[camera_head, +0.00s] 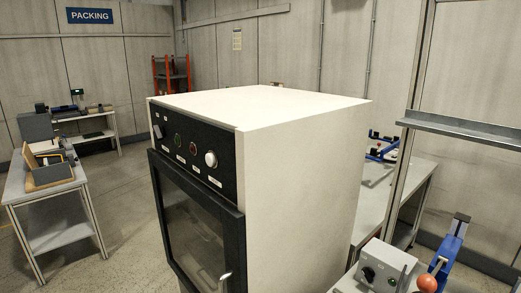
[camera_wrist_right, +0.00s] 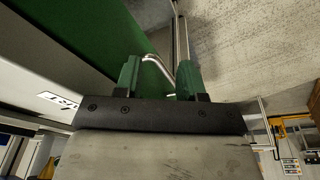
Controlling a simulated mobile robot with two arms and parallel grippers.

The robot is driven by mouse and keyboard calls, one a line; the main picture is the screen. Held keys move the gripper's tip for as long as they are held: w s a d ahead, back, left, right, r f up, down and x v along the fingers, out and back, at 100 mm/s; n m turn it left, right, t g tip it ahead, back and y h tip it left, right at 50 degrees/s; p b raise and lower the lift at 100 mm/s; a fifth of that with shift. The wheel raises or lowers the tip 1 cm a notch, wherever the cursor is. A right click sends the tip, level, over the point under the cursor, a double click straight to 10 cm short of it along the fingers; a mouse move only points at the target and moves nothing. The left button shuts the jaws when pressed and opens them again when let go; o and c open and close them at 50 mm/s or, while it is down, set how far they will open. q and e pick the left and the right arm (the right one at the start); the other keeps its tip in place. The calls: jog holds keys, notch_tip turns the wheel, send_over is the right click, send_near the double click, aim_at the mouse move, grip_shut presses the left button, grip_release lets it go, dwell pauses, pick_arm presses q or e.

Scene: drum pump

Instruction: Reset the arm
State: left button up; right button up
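My right gripper (camera_wrist_right: 159,76) shows in the right wrist view, its two green fingers standing well apart. A thin bent metal rod (camera_wrist_right: 160,64) appears between and beyond the fingers; I cannot tell its distance, and no finger visibly closes on it. A broad green surface (camera_wrist_right: 85,40) lies behind the left finger. Neither of my grippers shows in the head view, and my left gripper is in no view.
A white cabinet (camera_head: 305,180) with a black control panel (camera_head: 193,148) and glass door fills the middle of the head view. A table (camera_head: 65,235) stands at left. A blue lever device (camera_head: 448,250) and a grey control box (camera_head: 385,268) are at lower right.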

pick_arm(q)
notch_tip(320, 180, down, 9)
jog(key=b, duration=0.8)
pick_arm(e)
jog(key=s+d+f, duration=0.1)
jog(key=s+f, duration=0.5)
jog(key=f, duration=0.4)
jog(key=s+d+f+g, duration=0.1)
jog(key=s+f, duration=0.5)
jog(key=f, duration=0.5)
jog(key=s+d+f, duration=0.1)
jog(key=s+f, duration=0.5)
jog(key=f, duration=0.4)
jog(key=shift+f+g, duration=0.15)
jog(key=shift+g, duration=0.15)
jog(key=shift+d, duration=0.1)
